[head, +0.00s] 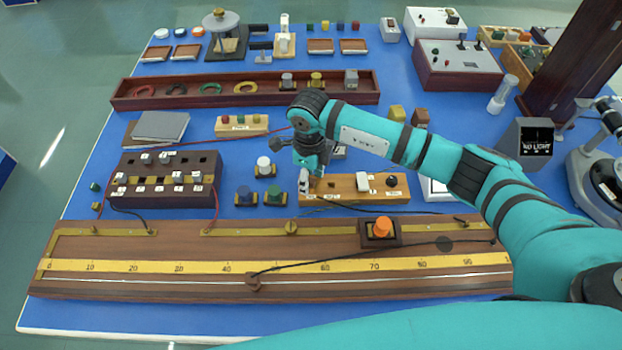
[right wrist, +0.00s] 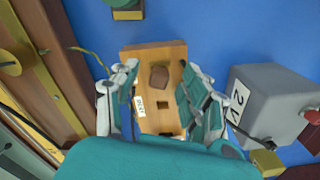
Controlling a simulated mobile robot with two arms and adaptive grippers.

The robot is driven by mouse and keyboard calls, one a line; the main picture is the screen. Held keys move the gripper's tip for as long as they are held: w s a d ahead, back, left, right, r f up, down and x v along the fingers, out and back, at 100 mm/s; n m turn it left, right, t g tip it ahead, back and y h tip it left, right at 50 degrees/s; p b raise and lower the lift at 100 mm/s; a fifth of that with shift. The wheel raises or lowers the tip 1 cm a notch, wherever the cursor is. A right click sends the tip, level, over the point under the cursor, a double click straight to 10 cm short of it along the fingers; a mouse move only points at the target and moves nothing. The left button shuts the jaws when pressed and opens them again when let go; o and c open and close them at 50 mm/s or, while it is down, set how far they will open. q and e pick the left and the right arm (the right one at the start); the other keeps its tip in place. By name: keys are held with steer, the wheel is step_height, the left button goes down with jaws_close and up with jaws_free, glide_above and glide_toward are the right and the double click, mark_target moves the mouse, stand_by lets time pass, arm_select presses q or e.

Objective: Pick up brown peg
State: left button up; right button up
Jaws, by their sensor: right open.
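The brown peg (right wrist: 159,77) shows in the right wrist view as a short, dark brown block near the far end of a wooden board. The board (right wrist: 153,54) has a dark square hole and a white label nearer to me. My right gripper (right wrist: 160,72) is open, its fingers on either side of the board and peg in the picture, with no clear contact. In the head view my right gripper (head: 312,178) points down over the left end of the wooden board (head: 342,190). I cannot make out the peg there. My left gripper is not in view.
A long wooden ruler bench (head: 150,285) with an orange knob (head: 382,227) lies in front. Blue and green plugs stand left of the board. A dark plug box (head: 140,198) is farther left. A grey box (right wrist: 270,95) stands close on the right in the wrist view.

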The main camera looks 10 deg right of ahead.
mark_target(310, 180)
steer(key=shift+f, duration=0.15)
jaws_close()
step_height(310, 180, up, 13)
steer(key=b, duration=0.1)
stand_by(0.9)
